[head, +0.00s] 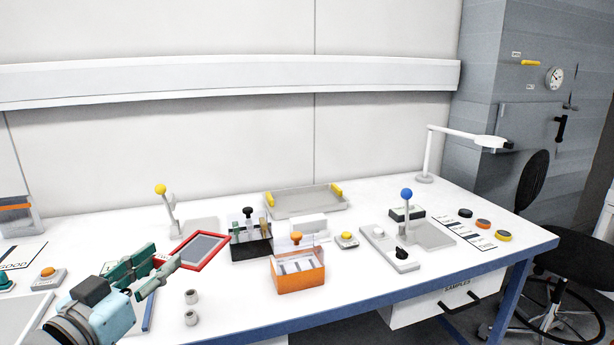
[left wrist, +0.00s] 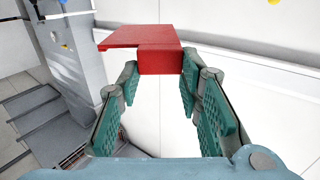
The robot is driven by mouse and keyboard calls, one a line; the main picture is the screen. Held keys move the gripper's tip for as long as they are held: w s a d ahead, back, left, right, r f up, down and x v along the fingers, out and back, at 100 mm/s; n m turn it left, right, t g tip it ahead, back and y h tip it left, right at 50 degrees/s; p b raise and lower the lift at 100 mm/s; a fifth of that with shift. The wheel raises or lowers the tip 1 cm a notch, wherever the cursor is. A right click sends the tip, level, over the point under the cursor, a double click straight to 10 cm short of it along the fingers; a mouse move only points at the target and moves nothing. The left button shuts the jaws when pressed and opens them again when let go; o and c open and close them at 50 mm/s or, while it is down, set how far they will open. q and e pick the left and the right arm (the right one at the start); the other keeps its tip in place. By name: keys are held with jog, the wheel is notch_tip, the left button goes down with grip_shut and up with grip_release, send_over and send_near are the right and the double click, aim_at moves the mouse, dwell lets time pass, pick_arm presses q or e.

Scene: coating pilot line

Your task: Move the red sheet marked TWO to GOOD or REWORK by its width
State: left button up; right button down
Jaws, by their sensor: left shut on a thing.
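My left gripper (head: 156,269) is at the lower left of the head view, its green-padded fingers shut on the red sheet. The sheet (head: 203,249) shows there as a red border around a grey face, reaching right from the fingers. In the left wrist view the fingers (left wrist: 160,78) close on a red block-like end, and the flat red part (left wrist: 138,36) extends beyond it. No marking TWO is readable. A GOOD label (head: 14,266) lies at the far left of the table. No REWORK label is readable. My right gripper is not in view.
Right of the sheet stand a black holder (head: 251,248) and an orange box (head: 298,272). A blue-knobbed lever (head: 407,205), a yellow-knobbed lever (head: 165,203) and a grey tray (head: 305,203) stand farther back.

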pick_arm(q)
jog(key=s+d+f+m+g+h+p, duration=0.1)
jog(key=s+d+f+m+h, duration=0.1)
jog(key=s+d+f+h, duration=0.2)
jog(key=s+d+f, duration=0.3)
jog(key=s+f, duration=0.4)
jog(key=s, duration=0.2)
jog(key=shift+f+m+g+p, duration=0.3)
jog(key=shift+f+m+p, duration=0.05)
jog(key=shift+m+p, duration=0.05)
jog(key=shift+a, duration=0.1)
